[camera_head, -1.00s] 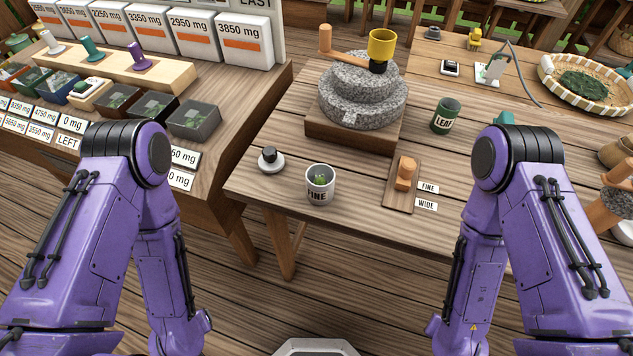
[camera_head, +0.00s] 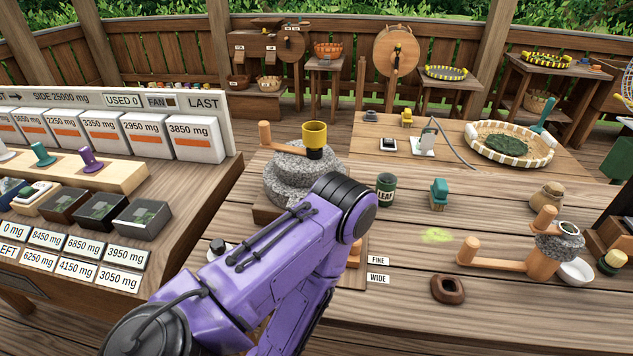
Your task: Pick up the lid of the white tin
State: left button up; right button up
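A small white disc with a dark knob, which looks like the lid (camera_head: 217,247), lies on the near left part of the wooden table. My purple arm partly covers the area beside it. The white tin is not visible now; the arm blocks the table where it stood in the earlier view. This one arm, apparently my left, reaches in from the lower left, with its elbow over the table and its forearm pointing down. Its gripper is out of sight. My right arm and gripper are not in view.
A stone mill (camera_head: 290,180) with a yellow cup stands behind the arm. The green LEAF tin (camera_head: 386,190), a teal-topped item (camera_head: 439,194), a brown ring-shaped piece (camera_head: 447,289) and a wooden-handled grinder (camera_head: 540,245) stand to the right. Some bare table lies between them.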

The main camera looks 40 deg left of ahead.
aim_at(219, 247)
jog(key=z, duration=1.15)
jog(key=k, duration=1.3)
jog(key=u, duration=1.75)
